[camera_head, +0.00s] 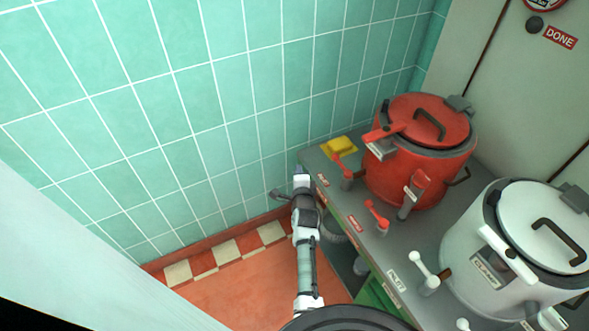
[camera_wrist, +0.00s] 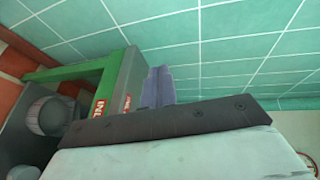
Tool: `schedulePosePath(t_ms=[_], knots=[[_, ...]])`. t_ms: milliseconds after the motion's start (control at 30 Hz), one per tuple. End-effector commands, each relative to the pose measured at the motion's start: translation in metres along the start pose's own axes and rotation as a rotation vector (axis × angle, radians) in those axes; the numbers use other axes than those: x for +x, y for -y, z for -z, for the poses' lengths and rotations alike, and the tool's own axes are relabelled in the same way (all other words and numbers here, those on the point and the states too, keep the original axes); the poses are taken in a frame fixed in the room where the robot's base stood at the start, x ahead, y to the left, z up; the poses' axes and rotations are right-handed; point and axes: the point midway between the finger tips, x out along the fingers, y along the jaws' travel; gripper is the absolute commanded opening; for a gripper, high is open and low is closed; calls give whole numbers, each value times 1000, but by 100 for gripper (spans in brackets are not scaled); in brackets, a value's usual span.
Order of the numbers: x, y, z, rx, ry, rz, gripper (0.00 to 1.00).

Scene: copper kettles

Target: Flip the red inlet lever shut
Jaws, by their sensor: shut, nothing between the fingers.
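The red kettle (camera_head: 418,160) stands on the grey counter, with two small red-handled levers along its front left. The farther red lever (camera_head: 341,165) rises tilted up and left from its grey post. The nearer red lever (camera_head: 376,212) also tilts up and left. Each has a small red label by it, too small to read in the head view. My gripper (camera_head: 281,194) is shut and empty, left of the counter's far left corner. Its fingers (camera_wrist: 158,87) touch no lever.
A yellow sponge-like block (camera_head: 339,146) lies behind the farther lever. A white kettle (camera_head: 522,240) with a white lever (camera_head: 424,270) stands at right. The green tiled wall (camera_head: 200,110) runs behind. Floor left of the counter (camera_head: 230,285) is clear.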

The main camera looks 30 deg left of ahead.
Motion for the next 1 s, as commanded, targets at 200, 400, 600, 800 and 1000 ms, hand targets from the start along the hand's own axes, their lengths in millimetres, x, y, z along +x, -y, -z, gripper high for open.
schedulePosePath(t_ms=[200,400,600,800,1000], knots=[[-6,2,-12,-1,1,0,0],[-7,2,-15,0,1,1,0],[-6,2,-14,0,1,1,0],[-6,2,-14,0,1,1,0],[-2,30,-24,-50,14,59,0]])
